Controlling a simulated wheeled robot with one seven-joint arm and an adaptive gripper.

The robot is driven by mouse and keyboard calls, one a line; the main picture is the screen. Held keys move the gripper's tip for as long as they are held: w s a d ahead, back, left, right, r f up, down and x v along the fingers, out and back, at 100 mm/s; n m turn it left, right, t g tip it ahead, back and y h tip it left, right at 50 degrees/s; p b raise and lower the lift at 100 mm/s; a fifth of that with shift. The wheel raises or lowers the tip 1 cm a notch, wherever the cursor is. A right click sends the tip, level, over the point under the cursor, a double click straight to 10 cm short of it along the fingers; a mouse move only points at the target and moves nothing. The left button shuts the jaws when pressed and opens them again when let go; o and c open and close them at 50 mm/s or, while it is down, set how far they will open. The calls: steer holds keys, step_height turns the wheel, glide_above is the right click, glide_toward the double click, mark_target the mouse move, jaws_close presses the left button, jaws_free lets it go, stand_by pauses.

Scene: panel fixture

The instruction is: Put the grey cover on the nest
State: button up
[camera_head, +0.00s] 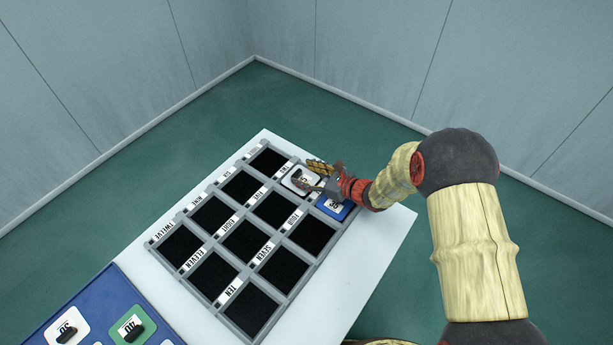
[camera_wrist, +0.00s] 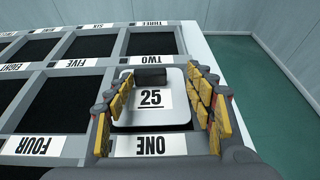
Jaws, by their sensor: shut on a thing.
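The grey cover (camera_wrist: 150,116), a light plate with a black knob and the number 25, is between my gripper's yellow-padded fingers (camera_wrist: 163,88) in the wrist view. My gripper (camera_head: 318,175) is shut on it, one finger at each side. The cover also shows in the head view (camera_head: 296,180), partly behind the fingers. It lies over or in the rack cell between the labels ONE (camera_wrist: 151,145) and TWO (camera_wrist: 151,60). I cannot tell whether it rests fully down. The cell beneath is hidden by it.
The grey rack (camera_head: 180,273) of several black-floored cells stands on a white table (camera_head: 385,235). A blue cover (camera_head: 338,209) sits in the near right cell, beside my gripper. A blue panel (camera_head: 88,300) at lower left holds more covers. Walls stand beyond the green floor.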

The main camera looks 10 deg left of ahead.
steer(key=shift+s+d+f, duration=0.1)
steer(key=shift+s+f, duration=0.05)
steer(key=shift+f, duration=0.25)
steer(key=shift+s+d+f+b, duration=0.15)
steer(key=shift+s+f+b, duration=0.15)
steer(key=shift+f+b, duration=0.45)
steer(key=o, duration=0.8)
steer(key=shift+c, duration=0.2)
steer(key=o, duration=0.4)
steer(key=shift+f, duration=0.25)
steer(key=shift+o, duration=0.2)
steer(key=shift+w, duration=0.1)
steer(key=shift+r+p, duration=0.55)
steer(key=shift+p, duration=0.15)
steer(key=p+v, duration=0.1)
steer(key=v, duration=0.3)
steer(key=r+v, duration=0.1)
steer(key=v, duration=0.3)
steer(key=p+v, duration=0.1)
steer(key=v, duration=0.2)
steer(key=shift+w+d+r+p, duration=0.15)
steer(key=shift+d+r+p, duration=0.05)
steer(key=shift+r+p, duration=0.15)
